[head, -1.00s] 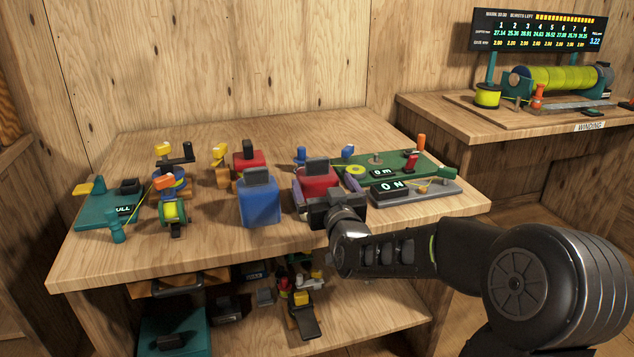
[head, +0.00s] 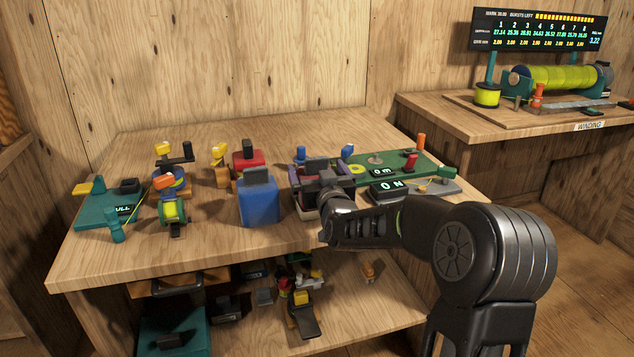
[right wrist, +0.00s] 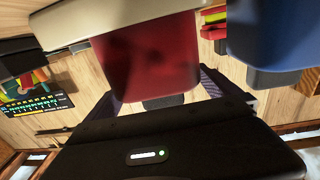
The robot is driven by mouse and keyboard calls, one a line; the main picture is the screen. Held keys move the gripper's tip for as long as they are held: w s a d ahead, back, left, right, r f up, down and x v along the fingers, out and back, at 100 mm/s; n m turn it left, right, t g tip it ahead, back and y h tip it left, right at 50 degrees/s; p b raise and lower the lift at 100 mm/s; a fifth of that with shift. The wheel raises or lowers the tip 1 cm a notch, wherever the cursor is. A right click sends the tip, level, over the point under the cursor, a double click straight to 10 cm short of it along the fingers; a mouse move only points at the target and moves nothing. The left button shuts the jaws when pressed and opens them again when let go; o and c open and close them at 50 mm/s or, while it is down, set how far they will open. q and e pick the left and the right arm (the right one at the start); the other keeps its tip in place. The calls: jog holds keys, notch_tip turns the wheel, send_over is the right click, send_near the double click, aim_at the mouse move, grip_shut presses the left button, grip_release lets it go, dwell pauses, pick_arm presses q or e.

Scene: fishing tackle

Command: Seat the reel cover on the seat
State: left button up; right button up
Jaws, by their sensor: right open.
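A red block-shaped cover (right wrist: 150,65) with a dark grip (head: 316,164) stands near the front right of the main table. I take it for the reel cover, but cannot be sure. A pale part adjoins it in the right wrist view. My right gripper (head: 323,176) is open, its purple fingers on either side of the red cover; whether they touch it I cannot tell. The gripper hides most of the cover in the head view. I cannot tell which part is the seat. My left gripper is not in view.
A blue block (head: 259,200) stands close left of my right gripper. Another red block (head: 248,163) is behind it. A green board (head: 400,166) with pegs and a grey counter unit (head: 430,187) lie to the right. A reel fixture (head: 172,212) stands left. The front table strip is clear.

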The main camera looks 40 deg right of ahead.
jog(key=shift+w, duration=0.1)
jog(key=shift+c, duration=0.4)
jog(key=c, duration=1.1)
notch_tip(320, 180, up, 10)
jog(key=shift+r+p, duration=0.1)
jog(key=shift+p, duration=0.9)
